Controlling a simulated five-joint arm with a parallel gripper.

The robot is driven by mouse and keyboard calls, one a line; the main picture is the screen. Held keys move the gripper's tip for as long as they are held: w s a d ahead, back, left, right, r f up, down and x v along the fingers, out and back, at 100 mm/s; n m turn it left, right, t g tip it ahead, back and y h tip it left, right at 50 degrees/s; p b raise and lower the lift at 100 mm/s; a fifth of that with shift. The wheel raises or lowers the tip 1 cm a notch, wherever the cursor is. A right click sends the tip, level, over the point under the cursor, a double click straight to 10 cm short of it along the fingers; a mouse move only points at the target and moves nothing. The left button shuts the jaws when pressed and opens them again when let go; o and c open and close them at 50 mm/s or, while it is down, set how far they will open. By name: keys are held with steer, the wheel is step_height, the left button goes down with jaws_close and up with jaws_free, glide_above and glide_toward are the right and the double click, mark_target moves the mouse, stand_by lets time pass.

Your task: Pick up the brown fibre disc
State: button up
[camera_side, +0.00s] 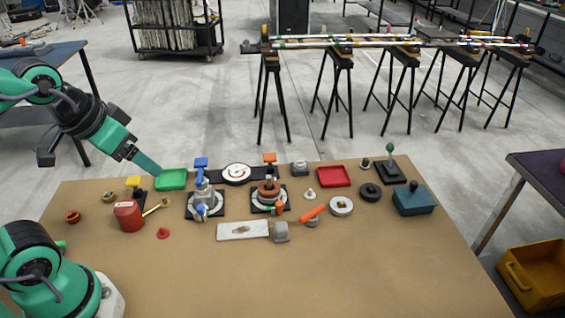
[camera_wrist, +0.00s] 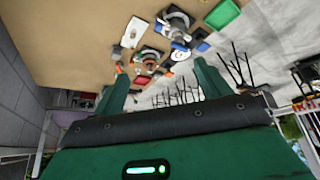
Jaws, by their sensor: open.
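A brown round piece (camera_side: 268,187) sits on a round fixture with an orange handle, near the middle of the board in the side view. It looks like the brown fibre disc, though its shape is partly unclear. It also shows, small, in the wrist view (camera_wrist: 149,58). A smaller orange-brown ring (camera_side: 72,216) lies at the far left of the board. My gripper (camera_side: 155,168) hangs above the back left of the board near the green tray, well left of the brown piece. In the wrist view my gripper (camera_wrist: 162,82) has its fingers spread with nothing between them.
The green tray (camera_side: 171,180) is close to my fingertips. A fixture with blue handles (camera_side: 203,196) stands between my gripper and the brown piece. A red can (camera_side: 129,216), white plate (camera_side: 225,232), red tray (camera_side: 334,177) and blue box (camera_side: 412,202) also occupy the board. Its front is clear.

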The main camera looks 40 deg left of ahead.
steer(key=shift+w, duration=0.1)
steer(key=w+d+f+n+g, duration=0.1)
steer(key=w+d+n+g, duration=0.15)
steer(key=w, duration=1.25)
steer(key=w+d+f+g, duration=0.1)
steer(key=w+f, duration=0.3)
steer(key=w+d+f+n+g, duration=0.1)
steer(key=w+d+f, duration=0.1)
steer(key=w+f, duration=0.2)
steer(key=w+d+f+n+g, duration=0.1)
steer(key=w+f, duration=0.2)
steer(key=f, duration=0.1)
steer(key=shift+w+d+f, duration=0.2)
steer(key=shift+w+d, duration=0.15)
steer(key=shift+w, duration=0.05)
steer(key=shift+w+d+f, duration=0.1)
steer(key=shift+f, duration=0.15)
steer(key=shift+f, duration=0.1)
steer(key=shift+f, duration=1.2)
steer(key=shift+f, duration=0.1)
